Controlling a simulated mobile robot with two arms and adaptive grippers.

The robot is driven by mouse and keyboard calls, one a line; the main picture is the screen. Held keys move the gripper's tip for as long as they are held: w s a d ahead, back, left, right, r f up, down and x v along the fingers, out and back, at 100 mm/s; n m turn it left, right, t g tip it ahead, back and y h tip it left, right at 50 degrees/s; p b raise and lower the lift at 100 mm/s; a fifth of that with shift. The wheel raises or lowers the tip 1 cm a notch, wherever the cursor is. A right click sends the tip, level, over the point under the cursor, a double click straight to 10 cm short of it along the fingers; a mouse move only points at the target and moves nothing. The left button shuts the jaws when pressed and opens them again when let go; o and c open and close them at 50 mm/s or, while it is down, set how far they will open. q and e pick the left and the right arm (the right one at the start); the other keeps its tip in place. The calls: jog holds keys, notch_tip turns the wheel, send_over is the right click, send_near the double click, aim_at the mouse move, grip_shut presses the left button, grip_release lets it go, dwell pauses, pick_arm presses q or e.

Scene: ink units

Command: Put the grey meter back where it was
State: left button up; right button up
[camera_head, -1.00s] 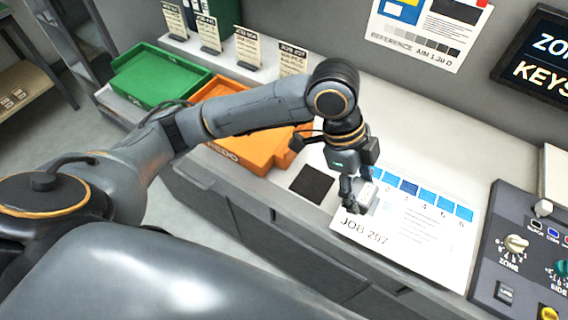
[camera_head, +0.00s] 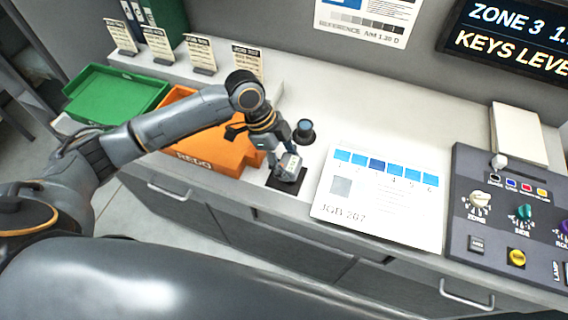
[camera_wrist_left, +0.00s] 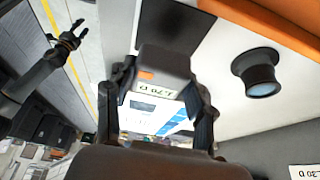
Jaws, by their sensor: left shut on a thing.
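The grey meter (camera_head: 290,165) is between the fingers of my left gripper (camera_head: 285,158). In the left wrist view the meter (camera_wrist_left: 160,70) is a dark grey block with an orange button and a small lit display, gripped from both sides by the left gripper (camera_wrist_left: 163,100). It is over the black square mat (camera_head: 283,184), which also shows in the left wrist view (camera_wrist_left: 176,20). I cannot tell whether meter and mat touch. My right gripper (camera_wrist_left: 72,38) shows at the left of the wrist view, fingers apart and empty.
A black loupe (camera_head: 304,131) stands just behind the mat. The orange tray (camera_head: 235,157) is close on the left, with a green tray (camera_head: 115,95) beyond. The printed sheet (camera_head: 382,215) lies to the right, then the control panel (camera_head: 510,215).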

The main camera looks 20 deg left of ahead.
pick_arm(q)
jog(key=shift+w+a+f, duration=0.15)
jog(key=shift+a+f, duration=0.1)
jog(key=shift+f, duration=0.05)
notch_tip(320, 180, down, 3)
jog(key=shift+a+f+p, duration=0.1)
jog(key=shift+a+p, duration=0.05)
jog(key=shift+p, duration=0.85)
jog(key=shift+f, duration=0.15)
pick_arm(e)
jog(key=shift+s+d+r, duration=0.1)
jog(key=shift+d+r, duration=0.15)
jog(key=shift+r, duration=0.25)
jog(key=shift+d+r, duration=0.25)
jog(key=shift+r, duration=0.25)
pick_arm(q)
jog(key=shift+f, duration=0.1)
jog(key=o, duration=1.2)
jog(key=shift+f, duration=0.1)
pick_arm(e)
jog(key=shift+f, duration=0.1)
